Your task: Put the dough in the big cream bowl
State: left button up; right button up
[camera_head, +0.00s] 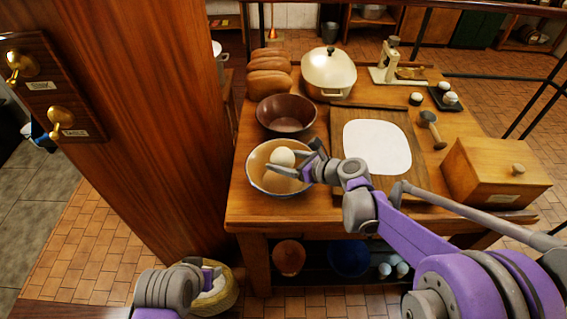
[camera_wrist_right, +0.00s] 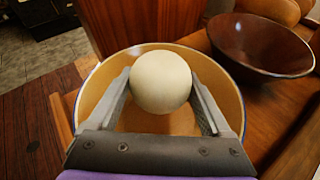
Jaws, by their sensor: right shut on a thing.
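The dough (camera_head: 284,157) is a smooth, pale ball; it also shows in the right wrist view (camera_wrist_right: 160,82). My right gripper (camera_head: 287,163) is shut on it, one finger on each side. The dough is over the inside of the big cream bowl (camera_head: 257,183), which has a thin dark rim and stands at the table's near left corner. The bowl surrounds the dough in the right wrist view (camera_wrist_right: 88,88); I cannot tell whether the dough touches its bottom. My left gripper (camera_head: 209,273) is low at the bottom left, away from the table, its jaws unclear.
A brown bowl (camera_head: 286,116) stands just behind the cream bowl. A board (camera_head: 413,172) with a flat white sheet (camera_head: 377,146) lies to the right. Loaves (camera_head: 269,84), a lidded pot (camera_head: 328,70) and a wooden box (camera_head: 497,174) take up other places. A wooden post (camera_head: 160,120) rises at left.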

jog(key=shift+f, duration=0.5)
jog(key=shift+f, duration=0.1)
jog(key=shift+f+b, duration=0.5)
jog(key=shift+b, duration=0.05)
jog(key=o, duration=1.5)
jog(key=shift+r, duration=0.15)
